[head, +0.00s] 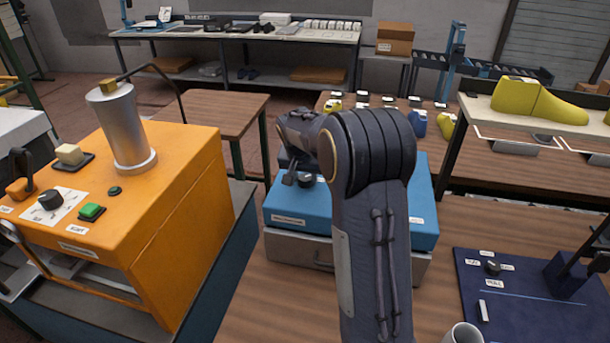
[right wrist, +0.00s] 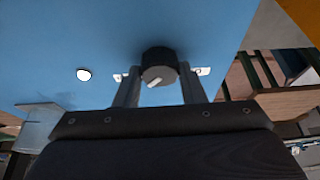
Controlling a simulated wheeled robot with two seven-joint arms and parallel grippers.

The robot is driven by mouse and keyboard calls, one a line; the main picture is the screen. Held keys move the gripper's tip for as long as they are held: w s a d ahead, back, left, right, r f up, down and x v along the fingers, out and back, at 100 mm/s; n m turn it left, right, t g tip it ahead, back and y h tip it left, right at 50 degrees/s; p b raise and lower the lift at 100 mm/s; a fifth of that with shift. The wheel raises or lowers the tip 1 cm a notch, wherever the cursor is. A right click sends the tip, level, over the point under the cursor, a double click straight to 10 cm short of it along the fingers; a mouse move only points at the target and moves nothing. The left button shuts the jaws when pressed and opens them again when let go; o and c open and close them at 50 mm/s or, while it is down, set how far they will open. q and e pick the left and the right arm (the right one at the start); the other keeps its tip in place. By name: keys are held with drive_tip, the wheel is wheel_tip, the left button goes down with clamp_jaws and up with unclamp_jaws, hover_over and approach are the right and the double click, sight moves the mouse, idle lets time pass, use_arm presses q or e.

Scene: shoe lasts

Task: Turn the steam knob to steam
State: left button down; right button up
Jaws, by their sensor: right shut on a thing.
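The blue box-shaped machine (head: 426,205) stands on the wooden table ahead, partly hidden behind my right arm. A black knob (head: 306,181) sits on its blue top; its labels there are hidden or too small to read. In the right wrist view the knob (right wrist: 158,66) is round with a white pointer mark slanting toward the lower left. My right gripper (head: 297,178) reaches down to it, and its fingers (right wrist: 159,74) are shut on the knob, one on each side. My left gripper is not in view.
An orange machine (head: 190,165) with a metal cylinder (head: 127,130), a dial knob and a green button stands at left. A navy panel (head: 530,310) with a small knob and a cup (head: 462,334) are at lower right. Yellow shoe lasts (head: 540,103) lie behind.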

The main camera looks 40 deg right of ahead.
idle(0.4)
drive_tip(key=o, duration=1)
drive_tip(key=b+v, duration=0.1)
drive_tip(key=v, duration=0.6)
drive_tip(key=shift+s+a+r, duration=0.1)
drive_tip(key=shift+a+r, duration=0.05)
drive_tip(key=shift+r, duration=0.2)
